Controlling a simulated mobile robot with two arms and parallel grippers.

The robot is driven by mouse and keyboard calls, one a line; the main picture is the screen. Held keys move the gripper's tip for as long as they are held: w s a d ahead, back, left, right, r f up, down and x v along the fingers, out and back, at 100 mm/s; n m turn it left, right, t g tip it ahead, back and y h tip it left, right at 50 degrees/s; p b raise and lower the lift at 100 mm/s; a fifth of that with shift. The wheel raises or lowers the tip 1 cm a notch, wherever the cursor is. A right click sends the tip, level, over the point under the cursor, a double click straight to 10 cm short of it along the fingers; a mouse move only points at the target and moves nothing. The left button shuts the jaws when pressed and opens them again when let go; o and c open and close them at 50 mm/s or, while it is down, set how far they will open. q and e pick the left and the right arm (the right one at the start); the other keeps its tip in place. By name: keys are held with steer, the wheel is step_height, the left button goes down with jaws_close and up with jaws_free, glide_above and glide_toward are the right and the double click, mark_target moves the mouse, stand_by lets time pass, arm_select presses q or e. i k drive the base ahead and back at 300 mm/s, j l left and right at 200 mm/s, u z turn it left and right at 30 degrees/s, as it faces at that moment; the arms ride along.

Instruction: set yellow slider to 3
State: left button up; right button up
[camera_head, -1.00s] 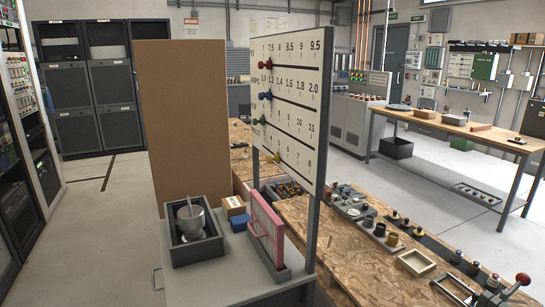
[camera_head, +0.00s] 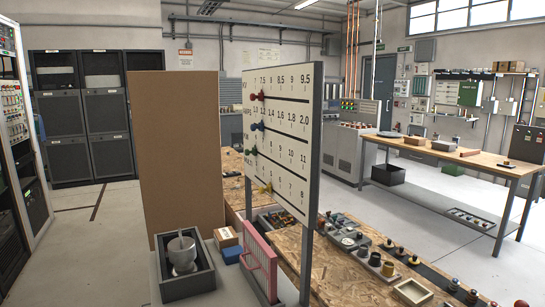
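A white upright scale board (camera_head: 290,135) stands on the bench, seen at a steep angle. It has several rows of numbers with a slot line under each. The yellow slider (camera_head: 267,187) sits on the lowest row, towards the left part of the board. The number it points at is too small to read. A red slider (camera_head: 257,96) is on the top row, a blue slider (camera_head: 257,126) on the second and a green slider (camera_head: 251,151) on the third. Neither of my grippers is in view.
A brown panel (camera_head: 180,150) stands left of the board. A grey box with a metal pot (camera_head: 182,253), a blue block (camera_head: 232,255) and a pink rack (camera_head: 259,258) are in front. Knobs and trays (camera_head: 375,260) cover the bench at right. Open floor lies at left.

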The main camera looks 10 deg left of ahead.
mark_target(268, 188)
steer(key=i+j, duration=0.15)
steer(key=j, duration=0.15)
steer(key=i+j+z, duration=0.15)
steer(key=j, duration=0.15)
steer(key=i+j, duration=0.15)
steer(key=j, duration=0.2)
steer(key=i+j+z, duration=0.15)
steer(key=j, duration=0.15)
steer(key=i+j, duration=0.1)
steer(key=j, duration=0.25)
steer(key=i+z, duration=0.05)
